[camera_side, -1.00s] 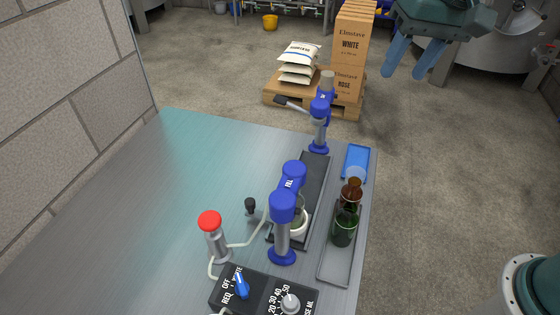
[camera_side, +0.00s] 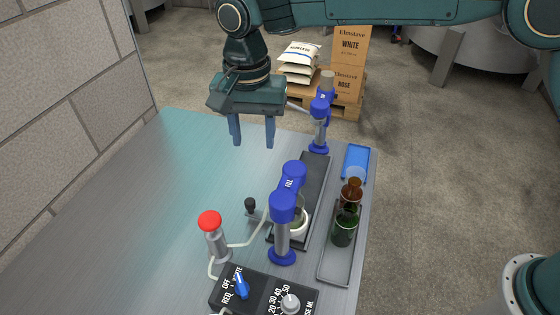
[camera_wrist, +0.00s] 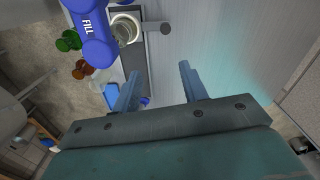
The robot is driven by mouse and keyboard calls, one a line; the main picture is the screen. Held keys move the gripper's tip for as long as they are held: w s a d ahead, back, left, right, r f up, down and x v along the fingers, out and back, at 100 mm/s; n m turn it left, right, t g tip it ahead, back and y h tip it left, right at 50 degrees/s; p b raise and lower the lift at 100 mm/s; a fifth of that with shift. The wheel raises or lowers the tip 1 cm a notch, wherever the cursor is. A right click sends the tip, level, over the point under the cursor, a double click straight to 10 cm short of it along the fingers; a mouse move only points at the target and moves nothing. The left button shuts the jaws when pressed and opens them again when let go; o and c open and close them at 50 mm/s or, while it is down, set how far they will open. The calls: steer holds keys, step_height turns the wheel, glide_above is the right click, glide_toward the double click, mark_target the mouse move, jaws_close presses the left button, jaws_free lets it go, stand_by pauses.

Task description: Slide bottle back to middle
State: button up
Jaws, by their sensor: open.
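My gripper (camera_side: 252,141) is open and empty, fingers pointing down above the table left of the far blue station. Its fingers show in the wrist view (camera_wrist: 160,75) with nothing between them. A white round holder (camera_side: 303,222) sits on the dark rail at the near blue fill head (camera_side: 288,190), partly hidden by it. Something greenish shows inside the holder; I cannot tell if it is the bottle. The holder also shows in the wrist view (camera_wrist: 137,20). A black-knobbed handle (camera_side: 251,204) stands beside the holder on its left. My gripper is well apart from both.
A green bottle (camera_side: 343,230) and a brown bottle (camera_side: 351,190) stand in a grey tray (camera_side: 335,270) at right. A blue tray (camera_side: 356,150) lies behind. The far blue station (camera_side: 319,110), red button (camera_side: 209,221) and control box (camera_side: 262,292) are obstacles. The table's left (camera_side: 130,210) is clear.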

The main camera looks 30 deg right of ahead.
mark_target(250, 201)
steer(key=a+f, duration=0.2)
steer(key=shift+a+f, duration=0.2)
steer(key=shift+a, duration=0.15)
steer(key=shift+f, duration=0.2)
steer(key=f, duration=1.3)
steer(key=shift+s+d+f, duration=0.15)
steer(key=shift+d+f, duration=0.05)
steer(key=shift+d, duration=0.05)
jaws_close()
